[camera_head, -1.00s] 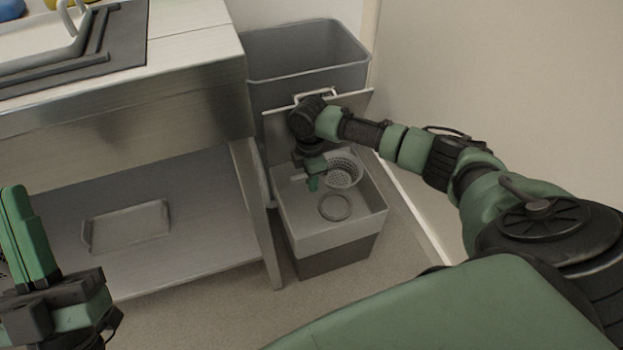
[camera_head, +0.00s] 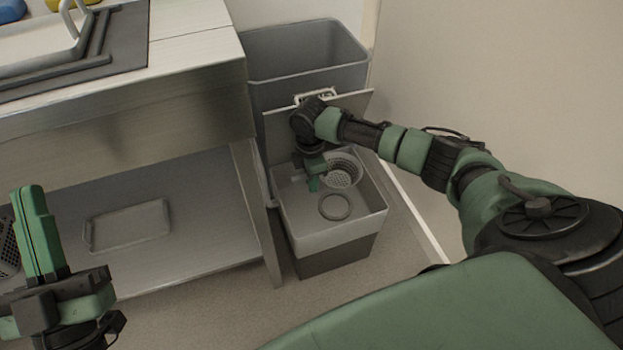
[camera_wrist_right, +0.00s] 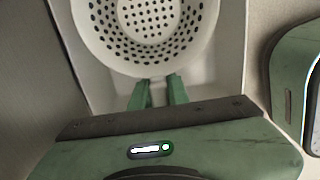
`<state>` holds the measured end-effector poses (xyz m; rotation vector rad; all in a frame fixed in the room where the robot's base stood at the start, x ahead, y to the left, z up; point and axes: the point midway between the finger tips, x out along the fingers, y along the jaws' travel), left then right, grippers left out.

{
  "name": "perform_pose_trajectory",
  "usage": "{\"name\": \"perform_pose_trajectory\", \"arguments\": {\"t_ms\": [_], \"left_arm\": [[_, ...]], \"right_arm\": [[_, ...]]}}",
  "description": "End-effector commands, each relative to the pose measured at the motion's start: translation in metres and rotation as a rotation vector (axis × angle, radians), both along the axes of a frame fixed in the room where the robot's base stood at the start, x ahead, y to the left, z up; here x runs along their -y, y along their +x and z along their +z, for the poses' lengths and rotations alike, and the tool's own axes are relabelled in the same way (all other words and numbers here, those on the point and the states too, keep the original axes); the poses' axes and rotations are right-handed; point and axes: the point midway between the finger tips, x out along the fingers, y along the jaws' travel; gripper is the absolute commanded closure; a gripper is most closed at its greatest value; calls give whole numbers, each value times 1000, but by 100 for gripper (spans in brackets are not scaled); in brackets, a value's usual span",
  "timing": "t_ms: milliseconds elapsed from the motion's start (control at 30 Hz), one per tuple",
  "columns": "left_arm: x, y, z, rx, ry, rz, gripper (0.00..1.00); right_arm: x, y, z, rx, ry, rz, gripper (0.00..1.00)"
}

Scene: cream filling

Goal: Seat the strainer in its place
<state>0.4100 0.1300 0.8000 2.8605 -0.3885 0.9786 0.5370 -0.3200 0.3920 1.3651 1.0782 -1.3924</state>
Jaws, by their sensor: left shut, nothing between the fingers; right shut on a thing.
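The strainer (camera_head: 343,173) is a pale round basket full of small holes, inside the open grey box below the raised lid. In the right wrist view the strainer (camera_wrist_right: 150,22) fills the top, and my right gripper (camera_wrist_right: 158,85) is shut on its near rim. In the head view my right gripper (camera_head: 314,184) is at the strainer's left side. A round ring (camera_head: 335,206) lies in the box in front of the strainer, apart from it in the picture. I cannot tell whether the strainer touches the box's inside. My left gripper (camera_head: 30,193) is shut and empty at the far left.
The grey box (camera_head: 350,235) stands on the floor, with its raised lid (camera_head: 350,106) behind. A tall grey bin (camera_head: 310,65) is behind that. The steel table (camera_head: 120,100) is to the left; its lower shelf holds a shallow tray (camera_head: 130,225). A wall is to the right.

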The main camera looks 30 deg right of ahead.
Motion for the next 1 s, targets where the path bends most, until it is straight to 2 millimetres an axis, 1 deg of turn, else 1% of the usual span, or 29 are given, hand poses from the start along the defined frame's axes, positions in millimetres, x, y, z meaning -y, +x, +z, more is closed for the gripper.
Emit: {"name": "perform_pose_trajectory", "arguments": {"t_ms": [267, 700, 1000], "left_arm": [[0, 1, 0, -7, 3, 1, 100], [1, 11, -15, -95, 27, 4, 100], [1, 15, -21, -129, 36, 7, 100]], "right_arm": [[0, 0, 0, 0, 0, 0, 100], [0, 0, -4, 1, 0, 0, 100], [0, 1, -5, 1, 0, 0, 100]]}}
